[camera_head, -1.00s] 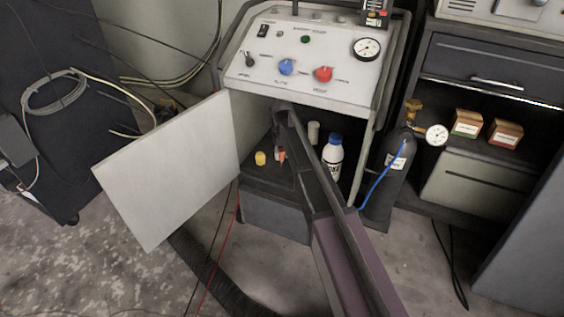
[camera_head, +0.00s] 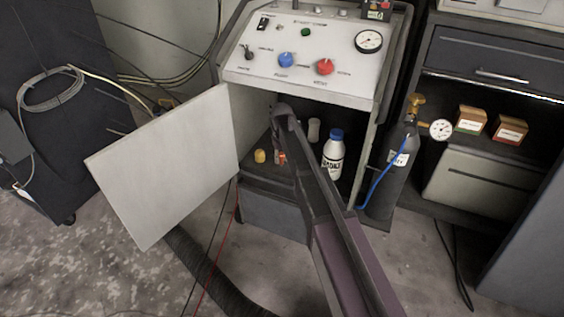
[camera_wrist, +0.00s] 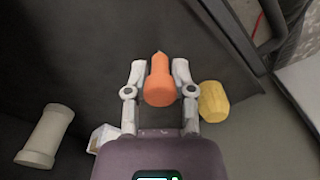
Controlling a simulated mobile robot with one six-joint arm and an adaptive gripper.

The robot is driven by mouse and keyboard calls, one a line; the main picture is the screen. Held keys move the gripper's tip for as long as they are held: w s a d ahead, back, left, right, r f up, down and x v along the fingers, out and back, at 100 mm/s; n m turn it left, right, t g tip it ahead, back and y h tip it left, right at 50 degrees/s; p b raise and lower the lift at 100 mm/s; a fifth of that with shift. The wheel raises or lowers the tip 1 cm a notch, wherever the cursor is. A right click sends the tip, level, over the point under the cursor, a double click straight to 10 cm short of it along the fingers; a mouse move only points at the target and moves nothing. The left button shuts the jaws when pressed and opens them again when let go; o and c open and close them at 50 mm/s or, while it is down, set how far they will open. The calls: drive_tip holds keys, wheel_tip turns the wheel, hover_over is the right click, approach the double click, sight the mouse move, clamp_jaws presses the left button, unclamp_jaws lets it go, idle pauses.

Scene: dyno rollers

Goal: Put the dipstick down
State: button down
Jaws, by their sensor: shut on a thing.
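The orange dipstick (camera_wrist: 159,85) is between the fingers of my gripper (camera_wrist: 158,72) in the wrist view, with its narrow tip pointing away from my wrist. My gripper is shut on it. In the head view a small orange part of the dipstick (camera_head: 282,158) shows inside the open cabinet, beside my arm. My arm hides much of the gripper there. The dark cabinet shelf (camera_head: 262,176) lies below the gripper. I cannot tell whether the dipstick touches the shelf.
A yellow piece (camera_wrist: 213,101) stands close right of the gripper in the wrist view. A pale cylinder (camera_wrist: 45,137) is at left. A white bottle with a blue cap (camera_head: 333,158) stands right of my arm. The open cabinet door (camera_head: 165,168) is at left.

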sight(281, 154)
drive_tip(key=shift+f, duration=0.15)
drive_tip(key=shift+f, duration=0.15)
drive_tip(key=shift+c, duration=2.3)
unclamp_jaws()
drive_tip(key=shift+r, duration=0.2)
wheel_tip(281, 154, up, 8)
drive_tip(key=p, duration=0.7)
drive_tip(key=shift+f, duration=0.25)
drive_tip(key=shift+p, duration=0.3)
drive_tip(key=shift+s, duration=0.1)
